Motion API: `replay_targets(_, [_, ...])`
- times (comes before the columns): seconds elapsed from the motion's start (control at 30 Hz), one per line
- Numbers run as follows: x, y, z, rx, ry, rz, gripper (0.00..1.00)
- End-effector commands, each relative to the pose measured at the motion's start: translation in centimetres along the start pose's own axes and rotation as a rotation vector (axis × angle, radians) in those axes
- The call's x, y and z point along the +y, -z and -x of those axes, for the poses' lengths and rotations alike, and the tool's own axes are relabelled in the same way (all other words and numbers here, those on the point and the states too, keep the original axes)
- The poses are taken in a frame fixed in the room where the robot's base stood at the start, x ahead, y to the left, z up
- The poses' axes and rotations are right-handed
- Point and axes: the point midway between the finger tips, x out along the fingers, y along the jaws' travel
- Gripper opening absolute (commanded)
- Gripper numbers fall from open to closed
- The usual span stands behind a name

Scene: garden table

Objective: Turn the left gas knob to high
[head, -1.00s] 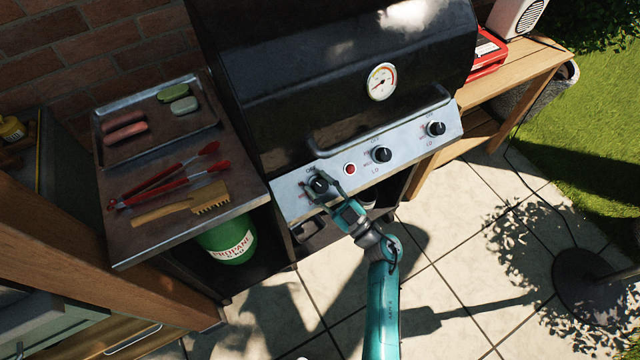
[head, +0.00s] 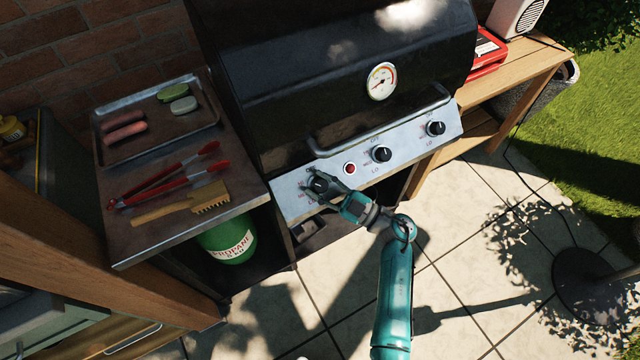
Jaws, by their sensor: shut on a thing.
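The left gas knob (head: 318,186) is a black round knob on the left part of the grill's silver control panel (head: 287,199). My gripper (head: 322,187) is at this knob, with its dark fingers shut around it. The fingers hide much of the knob and part of its markings, so I cannot tell which setting it points to. The middle knob (head: 381,154) and the right knob (head: 436,128) stand free on the same panel.
A red button (head: 349,169) sits just right of my gripper. The black lid (head: 300,80) is closed, its handle (head: 330,148) close above the knobs. A side shelf (head: 150,240) with tongs, a brush and a tray (head: 207,134) is at left. The patio in front is open.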

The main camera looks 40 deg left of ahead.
Motion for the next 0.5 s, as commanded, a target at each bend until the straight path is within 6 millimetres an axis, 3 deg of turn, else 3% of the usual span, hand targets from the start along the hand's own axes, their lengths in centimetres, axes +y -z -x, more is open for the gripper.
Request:
replay_targets(0.07, [0.09,0.08,-0.04,0.001,-0.001,0.002,0.05])
replay_targets(0.1, [0.09,0.08,-0.04,0.002,-0.001,0.002,0.50])
replay_targets(0.17, [0.09,0.07,-0.04,0.001,-0.001,0.002,0.65])
replay_targets(0.5, [0.04,0.02,0.13,0.000,-0.001,0.001,0.65])
